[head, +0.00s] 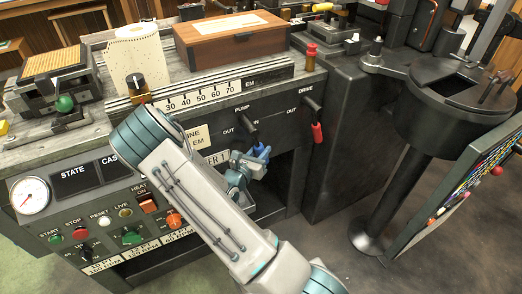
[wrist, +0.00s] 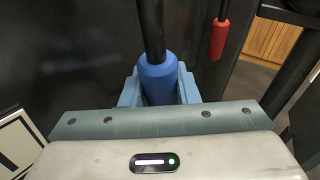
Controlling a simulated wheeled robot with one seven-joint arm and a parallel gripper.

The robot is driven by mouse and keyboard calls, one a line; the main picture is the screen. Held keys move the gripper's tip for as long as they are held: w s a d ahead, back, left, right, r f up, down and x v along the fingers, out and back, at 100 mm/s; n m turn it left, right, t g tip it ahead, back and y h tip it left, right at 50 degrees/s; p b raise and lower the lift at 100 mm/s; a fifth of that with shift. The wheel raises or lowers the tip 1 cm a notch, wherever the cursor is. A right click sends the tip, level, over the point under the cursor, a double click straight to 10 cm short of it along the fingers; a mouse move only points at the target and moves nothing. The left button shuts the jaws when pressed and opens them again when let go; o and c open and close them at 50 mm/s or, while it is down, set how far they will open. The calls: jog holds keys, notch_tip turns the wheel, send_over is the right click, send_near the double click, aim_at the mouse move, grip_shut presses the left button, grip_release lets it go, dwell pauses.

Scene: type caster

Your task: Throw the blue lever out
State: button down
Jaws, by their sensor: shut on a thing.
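The blue lever (head: 261,148) is on the dark front panel under the PUMP label, with OUT marked to its left and IN to its right. Its black rod hangs down and leans a little right. My gripper (head: 252,163) is shut on its blue handle. In the wrist view the blue handle (wrist: 157,76) sits between the two light-blue fingers (wrist: 158,92), with the black rod rising above it. The lower end of the handle is hidden by my gripper.
A red-handled lever (head: 318,132) under DRIVE hangs to the right; it also shows in the wrist view (wrist: 218,40). An open dark recess lies below the panel. A round black stand (head: 440,110) and a tilted colourful board (head: 480,175) are at the right.

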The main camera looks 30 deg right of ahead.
jog(key=a+m+g+y+p, duration=0.2)
jog(key=a+y, duration=0.3)
jog(key=a, duration=0.3)
jog(key=shift+s+m+y+p, duration=0.15)
jog(key=shift+m+y+p, duration=0.15)
jog(key=shift+m+p, duration=0.35)
jog(key=c, duration=1.4)
grip_release()
jog(key=shift+a, duration=0.1)
jog(key=shift+r, duration=0.1)
jog(key=p+v, duration=0.1)
jog(key=v, duration=1.3)
jog(key=shift+r+p, duration=0.1)
jog(key=shift+p, duration=0.2)
jog(key=shift+r, duration=0.1)
